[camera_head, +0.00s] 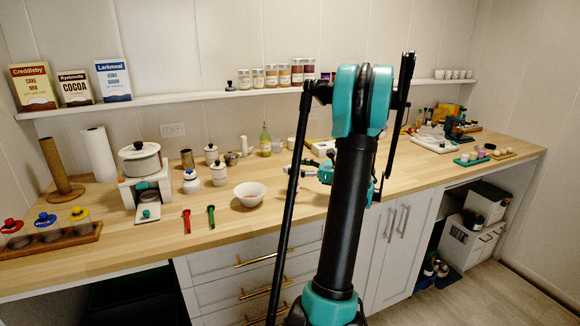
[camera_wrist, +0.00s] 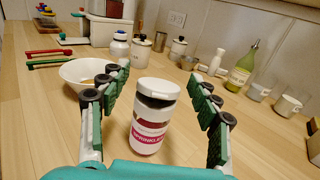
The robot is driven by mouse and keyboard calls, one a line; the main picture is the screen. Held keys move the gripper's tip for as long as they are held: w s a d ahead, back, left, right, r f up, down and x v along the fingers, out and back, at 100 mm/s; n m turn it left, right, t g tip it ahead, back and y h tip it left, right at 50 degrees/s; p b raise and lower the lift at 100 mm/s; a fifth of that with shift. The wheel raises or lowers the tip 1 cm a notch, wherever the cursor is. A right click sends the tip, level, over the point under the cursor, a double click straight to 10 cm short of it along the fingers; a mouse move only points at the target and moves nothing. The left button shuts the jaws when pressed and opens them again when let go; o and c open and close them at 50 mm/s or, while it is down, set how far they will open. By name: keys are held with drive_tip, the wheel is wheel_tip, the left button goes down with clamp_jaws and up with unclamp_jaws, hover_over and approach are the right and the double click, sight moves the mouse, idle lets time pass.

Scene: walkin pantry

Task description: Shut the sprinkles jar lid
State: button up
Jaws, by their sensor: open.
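The sprinkles jar (camera_wrist: 150,128) stands upright on the wooden counter in the wrist view, with a pink and white label. Its white lid (camera_wrist: 156,88) sits over the mouth, and a dark band shows beneath it; I cannot tell whether it is fully seated. My gripper (camera_wrist: 157,76) is open, its green-padded fingers on either side of the jar, apart from it, with nothing between them but the jar. In the head view, my gripper (camera_head: 302,172) is low over the counter, partly behind my arm.
A white bowl (camera_wrist: 84,74) stands left of the jar, near my left finger. White canisters (camera_wrist: 140,50) and an oil bottle (camera_wrist: 241,68) stand behind, with glass cups (camera_wrist: 288,104) at right. Red and green spoons (camera_head: 187,221) lie farther left. The counter close around the jar is clear.

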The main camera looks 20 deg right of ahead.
drive_tip(key=shift+x, duration=0.95)
drive_tip(key=c, duration=1.2)
drive_tip(key=shift+s+d+f+t+y, duration=0.1)
drive_tip(key=shift+t+y, duration=0.4)
drive_tip(key=shift+c, duration=0.3)
drive_tip(key=o, duration=1.3)
drive_tip(key=shift+c, duration=0.2)
drive_tip(key=v, duration=1.2)
